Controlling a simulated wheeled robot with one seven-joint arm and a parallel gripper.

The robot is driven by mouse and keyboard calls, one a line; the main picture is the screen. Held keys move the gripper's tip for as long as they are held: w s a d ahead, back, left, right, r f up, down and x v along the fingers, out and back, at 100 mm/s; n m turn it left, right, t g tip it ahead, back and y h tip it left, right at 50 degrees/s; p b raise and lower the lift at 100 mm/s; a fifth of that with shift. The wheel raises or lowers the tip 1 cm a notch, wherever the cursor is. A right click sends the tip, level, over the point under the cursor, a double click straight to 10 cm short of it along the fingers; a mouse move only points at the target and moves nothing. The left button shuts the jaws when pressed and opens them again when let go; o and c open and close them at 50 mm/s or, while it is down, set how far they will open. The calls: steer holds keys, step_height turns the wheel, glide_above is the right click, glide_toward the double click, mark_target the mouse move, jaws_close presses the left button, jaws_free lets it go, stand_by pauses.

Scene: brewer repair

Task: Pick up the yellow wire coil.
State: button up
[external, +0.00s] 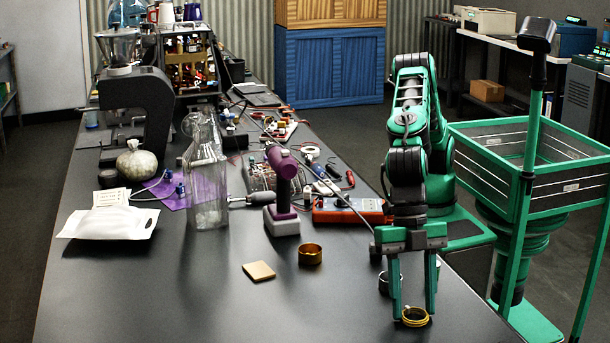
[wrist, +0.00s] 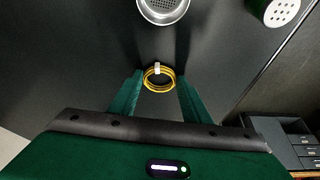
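The yellow wire coil (external: 415,317) lies on the dark table near its front right edge. In the wrist view the coil (wrist: 159,79) is a small yellow ring with a white tie at its far side. My gripper (external: 414,312) points down at the coil in the external view. Its two green fingers are spread, and in the wrist view the coil sits between and just beyond the fingertips (wrist: 158,78). I see a gap between the fingers, with no clear grip on the coil.
A metal filter basket (wrist: 163,8) and a white perforated-top item (wrist: 280,11) stand beyond the coil. A brass ring (external: 310,255) and a tan square (external: 259,271) lie left of my gripper. An orange meter (external: 350,211) lies behind. The table's front left is clear.

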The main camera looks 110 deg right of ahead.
steer(key=shift+c, duration=1.3)
steer(key=shift+r, duration=0.1)
